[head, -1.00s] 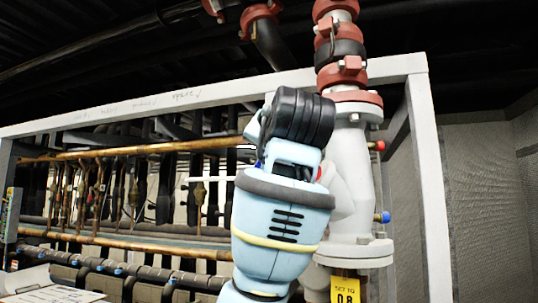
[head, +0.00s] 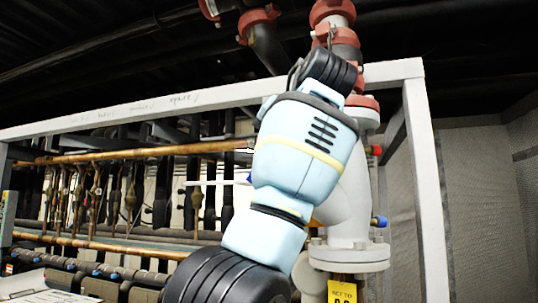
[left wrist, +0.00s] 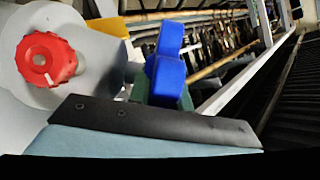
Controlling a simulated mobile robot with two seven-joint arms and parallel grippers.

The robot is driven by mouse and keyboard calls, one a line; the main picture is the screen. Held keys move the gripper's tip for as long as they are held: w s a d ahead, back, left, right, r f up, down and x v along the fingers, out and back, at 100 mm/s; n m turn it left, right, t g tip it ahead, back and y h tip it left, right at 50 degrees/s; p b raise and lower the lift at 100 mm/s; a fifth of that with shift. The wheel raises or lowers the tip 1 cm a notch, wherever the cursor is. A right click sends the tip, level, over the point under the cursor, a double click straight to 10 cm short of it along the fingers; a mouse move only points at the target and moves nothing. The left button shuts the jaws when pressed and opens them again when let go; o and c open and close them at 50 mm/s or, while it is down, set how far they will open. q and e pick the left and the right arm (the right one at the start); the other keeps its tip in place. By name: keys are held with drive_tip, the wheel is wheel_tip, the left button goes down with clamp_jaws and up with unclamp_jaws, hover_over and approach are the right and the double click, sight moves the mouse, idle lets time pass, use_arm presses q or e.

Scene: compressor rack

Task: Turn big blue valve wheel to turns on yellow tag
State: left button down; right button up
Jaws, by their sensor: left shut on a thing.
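The big blue valve wheel (left wrist: 167,62) shows in part in the left wrist view, right at my left gripper (left wrist: 168,96). The gripper is shut on the wheel's blue rim, though its fingertips are partly hidden. In the head view my left arm covers the gripper and nearly all of the wheel; only a small blue bit (head: 249,179) shows beside the arm. My right gripper is not in view.
The grey valve body (head: 352,195) stands behind my arm, with a small blue cap (head: 379,221) and red cap (head: 374,150) on its right. A red knob (left wrist: 46,60) is close to the left gripper. White frame beams (head: 426,190) and copper pipes surround the area.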

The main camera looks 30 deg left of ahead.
use_arm(q)
drive_tip(key=shift+g, duration=0.4)
idle(0.4)
drive_tip(key=c, duration=1.3)
unclamp_jaws()
drive_tip(key=shift+a+r, duration=0.1)
